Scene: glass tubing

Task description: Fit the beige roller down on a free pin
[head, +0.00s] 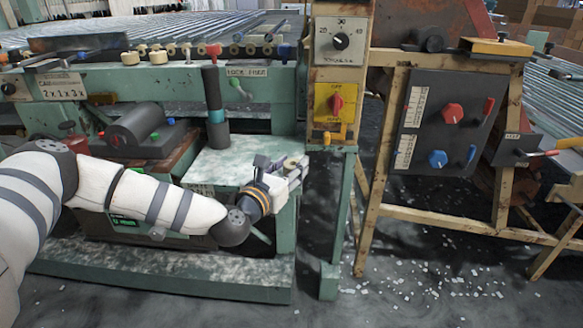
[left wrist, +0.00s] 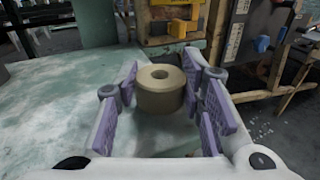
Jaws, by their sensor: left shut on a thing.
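The beige roller (left wrist: 160,96), a short cylinder with a hole in its top, sits upright between the purple-padded fingers of my left gripper (left wrist: 162,105) in the left wrist view. In the head view my left gripper (head: 291,172) is over the right end of the pale green shelf, shut on the roller (head: 291,163), which shows small there. Above and behind it, a dark rail (head: 180,62) carries several more rollers, such as a beige one (head: 158,57). Which pins there are free is too small to tell. My right gripper is not in view.
A dark upright post with a teal band (head: 215,108) stands on the green shelf (head: 225,160), left of the gripper. A post with a yellow switch box (head: 335,105) stands close on the right. Beyond it is a wooden frame with a control panel (head: 445,125).

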